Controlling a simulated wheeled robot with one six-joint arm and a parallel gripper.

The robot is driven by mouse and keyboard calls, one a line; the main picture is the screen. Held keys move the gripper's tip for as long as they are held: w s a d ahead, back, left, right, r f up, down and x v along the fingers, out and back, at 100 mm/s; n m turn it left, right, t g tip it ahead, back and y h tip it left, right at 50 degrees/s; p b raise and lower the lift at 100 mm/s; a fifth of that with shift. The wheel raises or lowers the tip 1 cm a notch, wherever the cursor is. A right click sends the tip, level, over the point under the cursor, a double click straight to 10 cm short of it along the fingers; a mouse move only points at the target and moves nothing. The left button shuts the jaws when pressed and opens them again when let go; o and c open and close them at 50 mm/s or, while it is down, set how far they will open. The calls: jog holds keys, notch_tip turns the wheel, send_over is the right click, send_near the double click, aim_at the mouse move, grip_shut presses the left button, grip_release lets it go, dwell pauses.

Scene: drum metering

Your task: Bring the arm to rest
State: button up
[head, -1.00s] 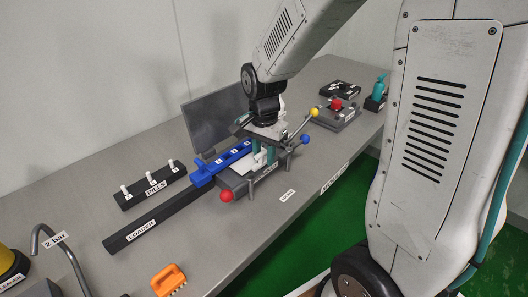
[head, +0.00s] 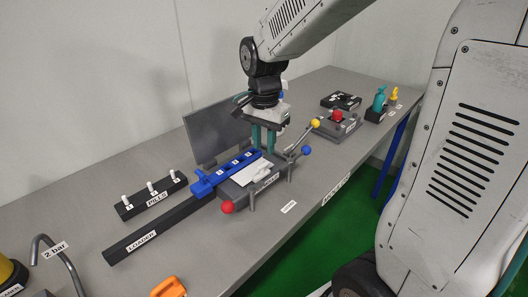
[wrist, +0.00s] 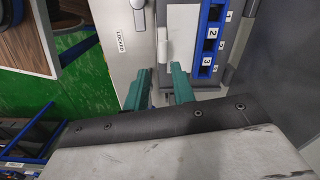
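My gripper (head: 263,142) hangs fingers-down over the grey drum device in the head view, its teal fingers above the device. In the wrist view my gripper (wrist: 158,85) shows two teal fingers apart, with nothing held between them. The device has a white plate (head: 252,174) on top and a blue numbered strip (head: 224,173) along its left side. The strip also shows in the wrist view (wrist: 209,40). A white bar (wrist: 163,48) lies beyond the fingertips there.
A yellow-knobbed lever (head: 315,124), a blue knob (head: 306,150) and a red knob (head: 227,207) stick out from the device. A dark upright panel (head: 215,132) stands behind. The pill rack (head: 150,196) is left, a red-button box (head: 338,121) right. Bare table (head: 250,235) lies in front.

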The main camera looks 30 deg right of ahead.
jog(key=shift+r, duration=0.15)
dwell(0.4)
jog(key=shift+n, duration=0.4)
jog(key=s+r+n, duration=0.2)
jog(key=s+n, duration=0.2)
jog(key=s, duration=0.3)
jog(key=s+a+r+n+t, duration=0.1)
jog(key=s+r+n, duration=0.1)
jog(key=s, duration=0.5)
jog(key=s+r+n, duration=0.2)
jog(key=s+n, duration=0.3)
jog(key=s, duration=0.2)
jog(key=shift+s+a+r+n, duration=0.15)
jog(key=shift+a+r+n, duration=0.1)
jog(key=shift+a+n, duration=0.05)
